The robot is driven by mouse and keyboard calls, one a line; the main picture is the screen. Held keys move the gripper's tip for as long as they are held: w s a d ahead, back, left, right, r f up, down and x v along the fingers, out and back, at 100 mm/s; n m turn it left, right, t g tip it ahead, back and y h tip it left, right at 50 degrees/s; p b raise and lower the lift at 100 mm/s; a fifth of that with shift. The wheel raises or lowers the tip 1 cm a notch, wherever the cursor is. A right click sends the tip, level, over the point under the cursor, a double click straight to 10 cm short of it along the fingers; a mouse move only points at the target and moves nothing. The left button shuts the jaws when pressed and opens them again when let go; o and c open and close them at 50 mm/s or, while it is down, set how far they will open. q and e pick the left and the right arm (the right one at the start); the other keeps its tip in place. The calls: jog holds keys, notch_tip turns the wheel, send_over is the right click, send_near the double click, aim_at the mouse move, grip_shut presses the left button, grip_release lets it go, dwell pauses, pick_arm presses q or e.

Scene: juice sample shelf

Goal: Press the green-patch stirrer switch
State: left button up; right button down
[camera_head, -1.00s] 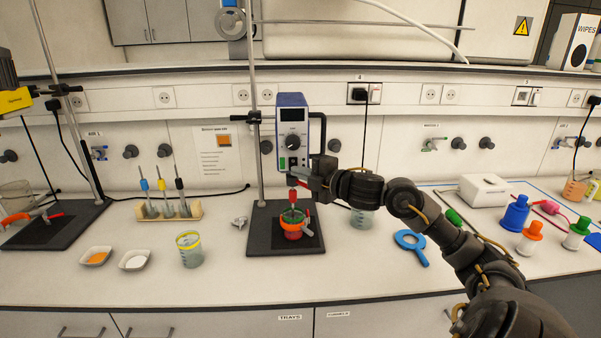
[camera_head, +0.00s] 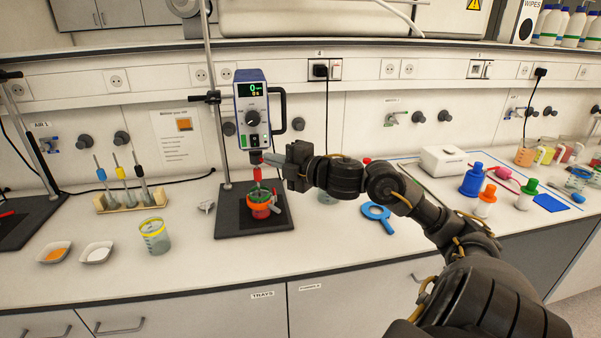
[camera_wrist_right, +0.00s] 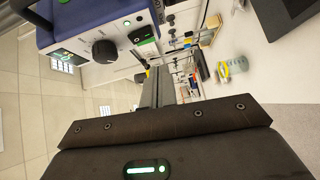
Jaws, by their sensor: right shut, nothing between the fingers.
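The overhead stirrer (camera_head: 252,115) stands on its rod with a blue and white housing, a black knob and a lit display showing a green 0. Its switch with the green patch (camera_head: 254,140) is low on the front, below the knob. The switch also shows in the right wrist view (camera_wrist_right: 143,34), with a small lit spot beside it. My right gripper (camera_head: 271,158) is shut and empty, just below and right of the switch, apparently apart from it. In the right wrist view the closed fingers (camera_wrist_right: 158,86) point toward the housing's lower edge. My left gripper is out of view.
A yellow-rimmed beaker (camera_head: 155,237) and two trays stand left. The front counter is clear.

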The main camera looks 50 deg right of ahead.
jog(key=s+d+f+b, duration=0.1)
jog(key=s, duration=0.6)
jog(key=shift+b, duration=0.35)
